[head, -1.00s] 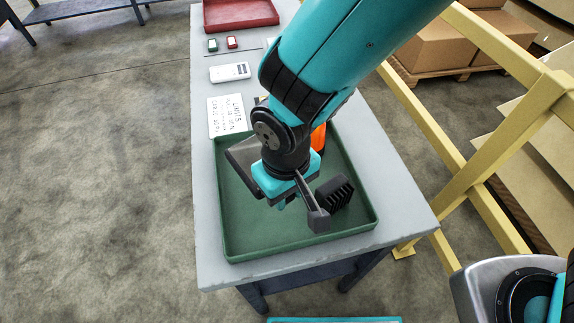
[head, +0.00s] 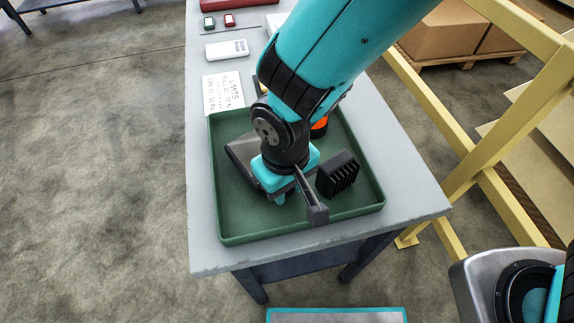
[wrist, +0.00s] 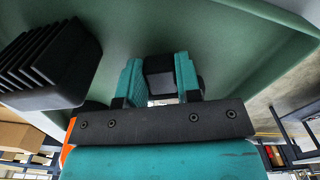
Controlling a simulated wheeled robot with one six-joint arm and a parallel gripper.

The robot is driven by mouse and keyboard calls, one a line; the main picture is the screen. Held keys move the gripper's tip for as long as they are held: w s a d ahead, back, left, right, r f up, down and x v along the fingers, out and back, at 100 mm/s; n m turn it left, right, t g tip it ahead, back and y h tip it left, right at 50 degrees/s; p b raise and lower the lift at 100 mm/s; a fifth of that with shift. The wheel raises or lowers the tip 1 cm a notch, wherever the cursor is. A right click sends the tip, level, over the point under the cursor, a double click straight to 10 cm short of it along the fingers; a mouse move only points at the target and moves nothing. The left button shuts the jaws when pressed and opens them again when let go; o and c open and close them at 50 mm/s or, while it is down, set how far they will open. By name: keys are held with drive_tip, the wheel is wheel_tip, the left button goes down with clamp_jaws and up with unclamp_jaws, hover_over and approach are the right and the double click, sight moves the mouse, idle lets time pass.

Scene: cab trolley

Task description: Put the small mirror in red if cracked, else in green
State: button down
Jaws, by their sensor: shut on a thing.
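My gripper (head: 281,198) is inside the green tray (head: 222,215), near its front half. In the wrist view its teal fingers (wrist: 160,85) are shut on a dark block-like part between them. The held thing seems to be the small mirror (head: 240,152): a dark grey panel sticks out left of the gripper, and a grey stalk with a block end sticks out right, by the tray's front wall. Its reflecting face is not clearly visible, so I cannot tell whether it is cracked. The red tray (head: 240,4) is at the table's far end, cut by the frame edge.
A black finned block (head: 338,175) lies in the green tray right of my gripper. An orange thing (head: 320,127) is partly hidden behind my arm. A written sheet (head: 223,93), a white device (head: 227,49) and small green and red items lie beyond. Yellow railing (head: 450,120) stands right.

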drive_tip(key=shift+f+b, duration=0.4)
drive_tip(key=shift+f, duration=0.15)
drive_tip(key=c, duration=0.7)
unclamp_jaws()
drive_tip(key=shift+c, duration=0.2)
